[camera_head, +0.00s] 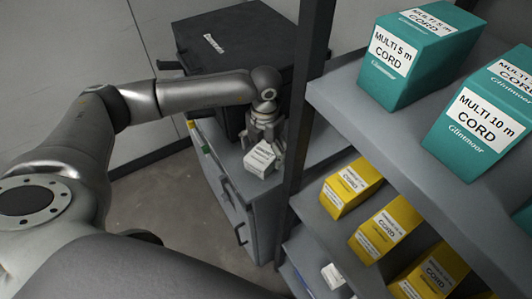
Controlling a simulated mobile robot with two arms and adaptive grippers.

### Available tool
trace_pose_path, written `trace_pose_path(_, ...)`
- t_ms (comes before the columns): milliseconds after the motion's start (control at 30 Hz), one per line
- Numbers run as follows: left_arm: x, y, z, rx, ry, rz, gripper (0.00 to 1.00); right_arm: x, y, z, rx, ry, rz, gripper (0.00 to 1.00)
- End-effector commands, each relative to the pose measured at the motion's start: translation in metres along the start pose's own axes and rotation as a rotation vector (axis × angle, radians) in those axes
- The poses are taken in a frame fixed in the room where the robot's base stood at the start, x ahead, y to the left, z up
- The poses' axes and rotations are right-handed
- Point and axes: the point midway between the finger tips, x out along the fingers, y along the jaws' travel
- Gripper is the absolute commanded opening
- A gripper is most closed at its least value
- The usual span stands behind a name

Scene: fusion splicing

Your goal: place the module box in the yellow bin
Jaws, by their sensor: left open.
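A small white box with dark print (260,158), which looks like the module box, sits at the front of the grey cabinet top (228,160). My left gripper (265,140) reaches in from the left and points down right at the box. Its jaws are open, with fingers close around or behind the box; I cannot tell whether they touch it. No yellow bin shows clearly; a small yellow patch (206,149) is at the cabinet's left edge. My right gripper is out of view.
A large black case (235,45) stands on the cabinet behind the gripper. A dark upright post (308,100) is just right of it. Shelves at right hold teal cord boxes (405,60) above and yellow cord boxes (350,187) below. Floor (170,195) at left is clear.

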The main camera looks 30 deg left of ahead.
Motion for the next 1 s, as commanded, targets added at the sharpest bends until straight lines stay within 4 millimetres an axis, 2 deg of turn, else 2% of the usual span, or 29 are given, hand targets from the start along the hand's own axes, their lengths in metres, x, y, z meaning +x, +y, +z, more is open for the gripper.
trace_pose_path(33, 0.006, 0.0, -0.001, 0.0, 0.005, 0.0, 0.88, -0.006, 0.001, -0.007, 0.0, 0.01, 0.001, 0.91)
trace_pose_path(200, 0.024, 0.0, -0.001, 0.0, 0.001, 0.0, 0.88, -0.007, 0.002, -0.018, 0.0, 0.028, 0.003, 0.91)
trace_pose_path(433, 0.026, 0.001, 0.0, 0.0, 0.001, 0.0, 0.88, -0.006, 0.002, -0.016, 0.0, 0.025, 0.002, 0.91)
trace_pose_path(867, 0.025, 0.001, 0.0, 0.0, 0.0, 0.0, 0.34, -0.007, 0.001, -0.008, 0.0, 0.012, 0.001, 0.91)
trace_pose_path(1000, 0.025, 0.001, 0.0, 0.0, 0.0, 0.0, 0.33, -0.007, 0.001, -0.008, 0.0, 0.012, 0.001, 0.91)
